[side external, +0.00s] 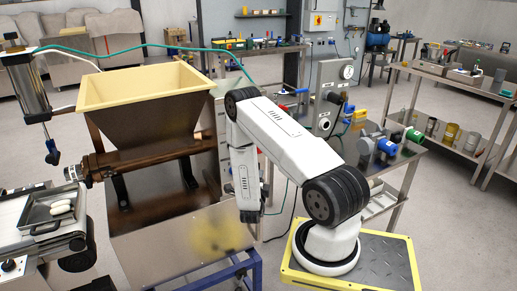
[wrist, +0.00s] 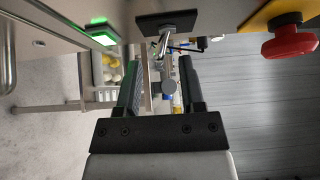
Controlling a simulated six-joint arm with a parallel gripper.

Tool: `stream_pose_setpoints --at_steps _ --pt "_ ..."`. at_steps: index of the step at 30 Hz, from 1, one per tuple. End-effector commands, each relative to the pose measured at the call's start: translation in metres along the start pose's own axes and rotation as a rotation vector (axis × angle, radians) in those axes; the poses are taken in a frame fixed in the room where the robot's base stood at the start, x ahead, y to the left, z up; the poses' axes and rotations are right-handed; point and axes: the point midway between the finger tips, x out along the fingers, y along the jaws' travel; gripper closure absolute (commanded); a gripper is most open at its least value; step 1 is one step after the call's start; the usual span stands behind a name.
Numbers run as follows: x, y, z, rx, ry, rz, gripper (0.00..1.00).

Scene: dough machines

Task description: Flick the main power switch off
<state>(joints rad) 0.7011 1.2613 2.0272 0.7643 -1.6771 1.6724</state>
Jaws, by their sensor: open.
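The main power switch looks to be the metal toggle (wrist: 168,85) on a black square plate (wrist: 166,22) in the wrist view. Its lever points from the plate toward my camera and has a round tip. My gripper (wrist: 161,68) is open, with one dark finger on each side of the lever in the picture. Nothing is clearly held, and I cannot tell whether a finger touches the lever. In the side view my gripper (side external: 249,208) hangs down at the right side of the hopper machine (side external: 140,150). The switch cannot be made out there.
A lit green button (wrist: 100,33) is left of the switch, and a red emergency stop button (wrist: 290,45) on yellow is at right. A metal bench with tools (side external: 385,150) stands right of my arm. A tray with dough pieces (side external: 40,222) is at far left.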

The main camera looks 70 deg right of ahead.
Motion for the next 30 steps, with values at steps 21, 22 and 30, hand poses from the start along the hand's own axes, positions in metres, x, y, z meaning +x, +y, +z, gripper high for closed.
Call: stream_pose_setpoints --at_steps 21,22,30 --pt "-0.022 0.0 -0.017 -0.001 -0.001 0.0 0.5" --pt "-0.022 0.0 -0.018 -0.001 -0.001 0.0 0.5" --pt "-0.032 0.001 -0.025 -0.001 0.0 0.001 0.5"
